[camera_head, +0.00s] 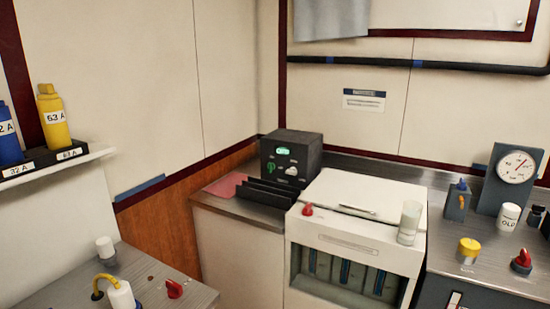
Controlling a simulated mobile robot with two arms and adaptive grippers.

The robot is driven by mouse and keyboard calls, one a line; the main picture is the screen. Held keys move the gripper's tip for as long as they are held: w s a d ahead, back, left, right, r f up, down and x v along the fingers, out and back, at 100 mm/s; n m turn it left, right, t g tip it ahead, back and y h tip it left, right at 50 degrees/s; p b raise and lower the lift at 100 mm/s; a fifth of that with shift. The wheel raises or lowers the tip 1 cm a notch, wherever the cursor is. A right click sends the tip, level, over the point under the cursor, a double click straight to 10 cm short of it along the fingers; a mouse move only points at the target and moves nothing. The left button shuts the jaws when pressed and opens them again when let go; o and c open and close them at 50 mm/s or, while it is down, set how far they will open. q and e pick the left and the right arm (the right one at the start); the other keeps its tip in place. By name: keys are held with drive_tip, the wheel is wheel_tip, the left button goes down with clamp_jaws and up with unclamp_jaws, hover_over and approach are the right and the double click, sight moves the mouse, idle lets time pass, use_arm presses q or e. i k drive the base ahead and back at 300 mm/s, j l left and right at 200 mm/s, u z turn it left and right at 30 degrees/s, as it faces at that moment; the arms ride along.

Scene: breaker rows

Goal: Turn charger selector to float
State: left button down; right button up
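A dark box with a small lit green display (282,151), apparently the charger (305,143), stands on the counter in the far corner. A pale round knob (291,171), likely its selector, is on the lower right of its front face. A green mark (270,168) shows to the left of the knob. The lettering around the knob is too small to read, so I cannot tell its setting. Neither of my grippers is in view.
A black slotted rack (268,193) stands in front of the charger, beside a red mat (226,185). A white cabinet (347,238) carries a red knob (307,210) and a pale cylinder (410,222). A gauge (515,170) stands at right. Yellow (54,120) and blue (8,140) bottles sit on the left shelf.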

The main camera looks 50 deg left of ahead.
sight(293, 171)
drive_tip(key=u, duration=1.55)
drive_tip(key=i+u, duration=0.1)
drive_tip(key=u, duration=0.15)
drive_tip(key=i+u, duration=0.1)
drive_tip(key=u, duration=0.2)
